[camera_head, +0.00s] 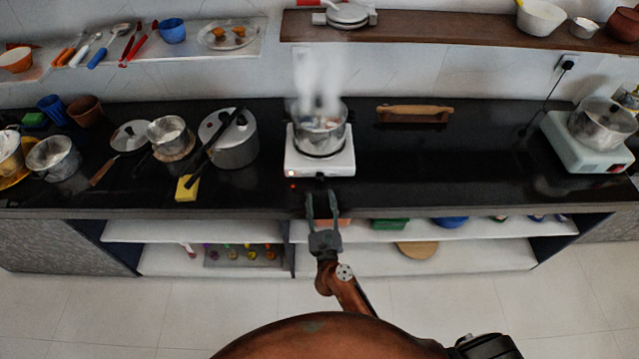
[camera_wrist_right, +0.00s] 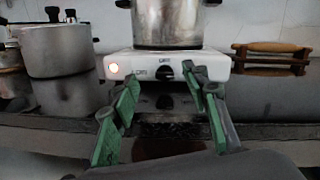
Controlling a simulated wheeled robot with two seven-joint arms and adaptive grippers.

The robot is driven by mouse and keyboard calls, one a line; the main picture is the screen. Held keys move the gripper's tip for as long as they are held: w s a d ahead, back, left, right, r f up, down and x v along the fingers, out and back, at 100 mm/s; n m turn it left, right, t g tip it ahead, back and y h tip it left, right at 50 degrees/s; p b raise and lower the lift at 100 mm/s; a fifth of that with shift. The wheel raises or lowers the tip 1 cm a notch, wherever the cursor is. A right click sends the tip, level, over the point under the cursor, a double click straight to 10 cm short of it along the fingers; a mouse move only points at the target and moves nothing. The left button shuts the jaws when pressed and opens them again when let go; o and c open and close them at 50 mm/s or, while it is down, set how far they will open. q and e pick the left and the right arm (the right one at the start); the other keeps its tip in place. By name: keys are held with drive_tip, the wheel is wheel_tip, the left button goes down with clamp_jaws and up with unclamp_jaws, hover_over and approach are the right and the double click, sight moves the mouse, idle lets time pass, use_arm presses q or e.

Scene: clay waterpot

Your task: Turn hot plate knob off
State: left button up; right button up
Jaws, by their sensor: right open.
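The white hot plate (camera_head: 320,161) stands on the black counter in the head view, with a steaming metal pot (camera_head: 320,128) on it. In the right wrist view the hot plate (camera_wrist_right: 140,63) shows its front panel. A small black knob (camera_wrist_right: 164,73) sits mid-panel, with an orange-red light (camera_wrist_right: 114,68) lit at its left. My right gripper (camera_head: 322,202) is open and empty at the counter's front edge, in front of the hot plate. Its green-padded fingers (camera_wrist_right: 163,105) lie below and to either side of the knob in the wrist view, apart from it. My left gripper is not in view.
A metal pressure cooker (camera_head: 236,145) and a yellow sponge (camera_head: 187,188) are left of the hot plate. A wooden rack (camera_head: 414,114) lies to the right. A white appliance with a pot (camera_head: 588,147) stands far right. The counter between is clear. Shelves hold items below.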

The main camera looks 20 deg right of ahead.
sight(320, 179)
drive_tip(key=m, duration=0.1)
drive_tip(key=f+m+g+h, duration=0.1)
drive_tip(key=m, duration=0.1)
drive_tip(key=shift+w+f, duration=0.1)
drive_tip(key=shift+w, duration=0.2)
drive_tip(key=shift+w+f+m, duration=0.1)
drive_tip(key=shift+w+m, duration=0.15)
drive_tip(key=shift+m, duration=0.15)
drive_tip(key=x, duration=0.6)
drive_tip(key=shift+d+f+b, duration=0.1)
drive_tip(key=shift+f+b, duration=0.1)
drive_tip(key=shift+b, duration=0.1)
drive_tip(key=shift+w+d, duration=0.2)
drive_tip(key=shift+w, duration=0.35)
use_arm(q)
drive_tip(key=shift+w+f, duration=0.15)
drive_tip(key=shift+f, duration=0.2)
use_arm(e)
drive_tip(key=shift+c, duration=0.4)
drive_tip(key=shift+c, duration=1)
clamp_jaws()
